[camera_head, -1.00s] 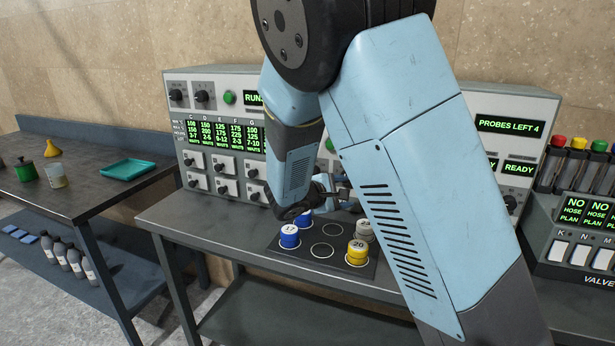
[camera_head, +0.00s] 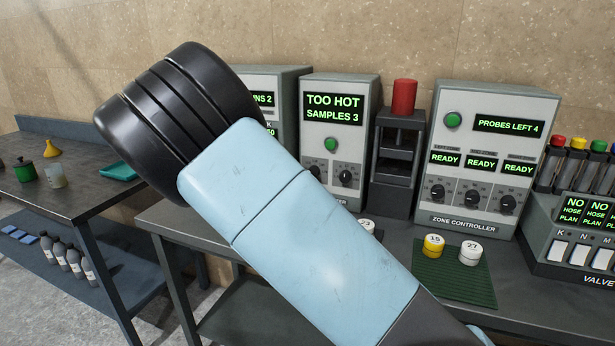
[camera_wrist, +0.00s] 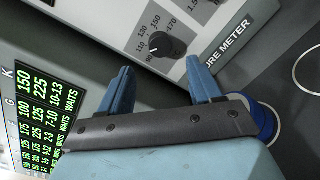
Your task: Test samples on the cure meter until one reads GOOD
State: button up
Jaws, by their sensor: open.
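The cure meter (camera_head: 318,132) stands on the bench in the head view, its display reading TOO HOT, SAMPLES 3, with a green button and two dials. Its lower front and a dial show in the wrist view (camera_wrist: 214,52). My gripper (camera_wrist: 160,76) is open and empty in the wrist view, its fingers near the meter's front. A blue piece (camera_wrist: 267,122), probably a sample, shows partly behind the right finger. A yellow sample 15 (camera_head: 433,247) and a white sample 27 (camera_head: 470,254) stand on a green mat (camera_head: 462,286). A white-topped piece (camera_head: 367,225) is mostly hidden by my arm.
The red-topped press (camera_head: 398,170) stands right of the cure meter, then the zone controller (camera_head: 484,190) reading PROBES LEFT 4. The valve unit (camera_head: 592,236) is at far right. A side table (camera_head: 78,186) with a funnel and teal tray is at left. My arm covers the front-left bench.

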jog(key=x, duration=0.7)
jog(key=shift+w, duration=0.3)
jog(key=shift+d, duration=0.1)
jog(key=shift+c, duration=0.2)
jog(key=c, duration=1)
jog(key=shift+m, duration=1)
jog(key=o, duration=1)
jog(key=shift+o, duration=0.2)
